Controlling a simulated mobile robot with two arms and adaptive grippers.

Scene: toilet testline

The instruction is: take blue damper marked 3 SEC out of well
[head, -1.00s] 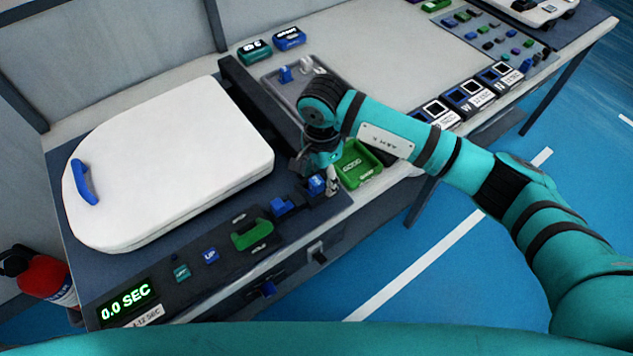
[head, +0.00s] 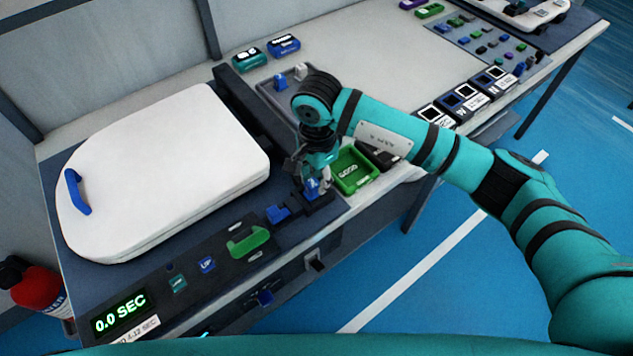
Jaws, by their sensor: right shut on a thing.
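A small blue damper (head: 312,187) is at the front right end of the dark test panel, by a dark well block (head: 322,202). My right gripper (head: 313,183) points down over it and is shut on it. The fingers partly cover the damper, and its marking cannot be read. I cannot tell whether its lower end is still in the well. A second blue part (head: 278,213) sits just left of it on the panel. My left gripper is not in view.
A white toilet lid (head: 165,170) lies to the left. A green tray (head: 355,172) stands close right of the gripper. A grey tray (head: 262,88) is behind. The display (head: 119,312) reads 0.0 SEC. The back tabletop (head: 375,60) is mostly clear.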

